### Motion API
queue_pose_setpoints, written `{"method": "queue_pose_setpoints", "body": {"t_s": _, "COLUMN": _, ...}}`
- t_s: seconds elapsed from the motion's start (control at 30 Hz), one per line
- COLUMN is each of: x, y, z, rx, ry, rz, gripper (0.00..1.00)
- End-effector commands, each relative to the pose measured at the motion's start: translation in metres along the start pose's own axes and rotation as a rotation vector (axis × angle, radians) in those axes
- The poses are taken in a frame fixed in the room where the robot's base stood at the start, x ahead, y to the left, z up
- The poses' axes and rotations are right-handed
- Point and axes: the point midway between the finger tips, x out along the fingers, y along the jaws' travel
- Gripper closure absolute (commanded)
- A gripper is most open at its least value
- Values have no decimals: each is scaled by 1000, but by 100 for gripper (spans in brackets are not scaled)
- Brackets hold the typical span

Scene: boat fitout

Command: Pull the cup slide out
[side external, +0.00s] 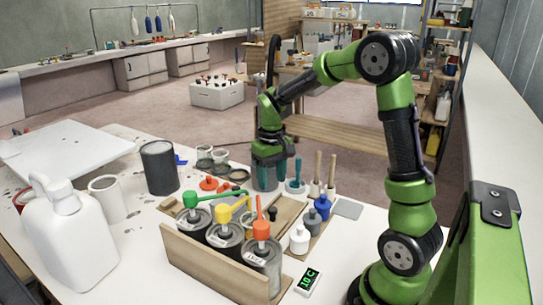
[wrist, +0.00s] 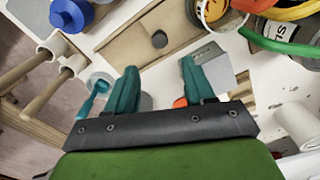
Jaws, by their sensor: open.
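A flat wooden piece with a round dark spot (wrist: 158,40) lies ahead of my fingertips in the wrist view. It may be the cup slide, but I cannot tell for sure. In the side view, a low wooden tray (side external: 284,213) sits beside the wooden pump rack (side external: 212,262). My gripper (side external: 272,182) points down behind the rack, near the tray's far end. In the wrist view, my gripper (wrist: 159,67) has its two teal fingers spread with nothing clamped between them. A grey block (wrist: 207,58) is close to the right finger.
The rack holds three cans with green (side external: 193,199), yellow (side external: 224,211) and orange (side external: 261,230) pumps. Blue (side external: 322,205) and white (side external: 300,239) bottles, upright wooden handles (side external: 317,172) and a small display (side external: 307,281) stand to the right. A white jug (side external: 72,245) is at left.

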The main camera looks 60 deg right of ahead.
Motion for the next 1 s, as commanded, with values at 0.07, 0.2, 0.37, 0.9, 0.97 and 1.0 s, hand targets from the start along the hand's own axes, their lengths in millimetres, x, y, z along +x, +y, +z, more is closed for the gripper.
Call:
{"method": "queue_pose_setpoints", "body": {"t_s": 0.07, "x": 20, "y": 0, "z": 1, "rx": 1, "ry": -6, "rz": 0, "gripper": 47}}
{"method": "queue_pose_setpoints", "body": {"t_s": 0.2, "x": 51, "y": 0, "z": 1, "rx": 1, "ry": -6, "rz": -1, "gripper": 47}}
{"method": "queue_pose_setpoints", "body": {"t_s": 0.37, "x": 82, "y": 0, "z": 1, "rx": 1, "ry": -4, "rz": -1, "gripper": 47}}
{"method": "queue_pose_setpoints", "body": {"t_s": 0.9, "x": 114, "y": 0, "z": 0, "rx": 1, "ry": 2, "rz": -1, "gripper": 47}}
{"method": "queue_pose_setpoints", "body": {"t_s": 0.97, "x": 114, "y": 0, "z": 0, "rx": 1, "ry": 2, "rz": -1, "gripper": 47}}
{"method": "queue_pose_setpoints", "body": {"t_s": 1.0, "x": 114, "y": 0, "z": 0, "rx": 1, "ry": 2, "rz": -1, "gripper": 52}}
